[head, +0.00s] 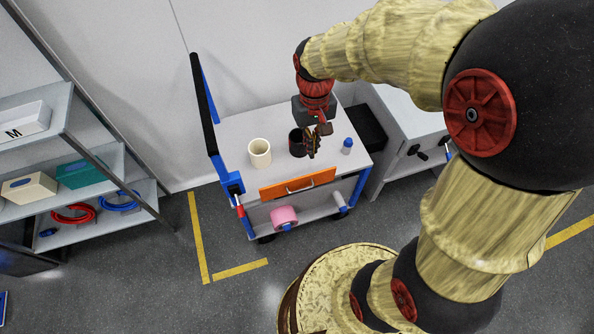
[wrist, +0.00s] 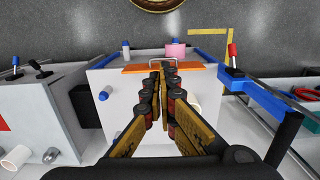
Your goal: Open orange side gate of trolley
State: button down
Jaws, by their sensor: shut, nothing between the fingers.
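The orange side gate (head: 297,186) runs along the near edge of the trolley's white top (head: 230,140), with a small metal handle on it. In the wrist view the gate (wrist: 140,69) is a thin orange strip, with its wire handle (wrist: 184,71) just right of the fingertips. My gripper (head: 312,153) is above the trolley top, behind the gate in the head view. Its fingers are together and empty, pointing toward the gate in the wrist view (wrist: 162,66). The fingers hide part of the gate there. I cannot tell whether they touch it.
A cream mug (head: 260,152), a dark mug (head: 297,143) and a blue-capped bottle (head: 347,146) stand on the trolley top. A black push handle (head: 203,102) rises at left. A white cabinet (head: 405,125) stands close at right.

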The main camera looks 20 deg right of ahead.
jog(key=w+f+g, duration=0.1)
jog(key=w+f, duration=0.3)
jog(key=f, duration=0.3)
jog(key=w+f+g+b, duration=0.1)
jog(key=w+f, duration=0.3)
jog(key=f, duration=0.4)
jog(key=w+f+g, duration=0.1)
jog(key=w+f, duration=0.3)
jog(key=f, duration=0.3)
jog(key=w+f, duration=0.1)
jog(key=w, duration=0.6)
jog(key=shift+t, duration=0.4)
jog(key=b+x, duration=0.3)
jog(key=x, duration=0.6)
jog(key=shift+s+f, duration=0.15)
jog(key=shift+f, duration=0.25)
jog(key=s, duration=0.3)
jog(key=shift+f+b, duration=0.15)
jog(key=shift+b, duration=0.2)
jog(key=shift+s, duration=0.6)
jog(key=shift+s+t, duration=0.3)
jog(key=shift+t, duration=0.1)
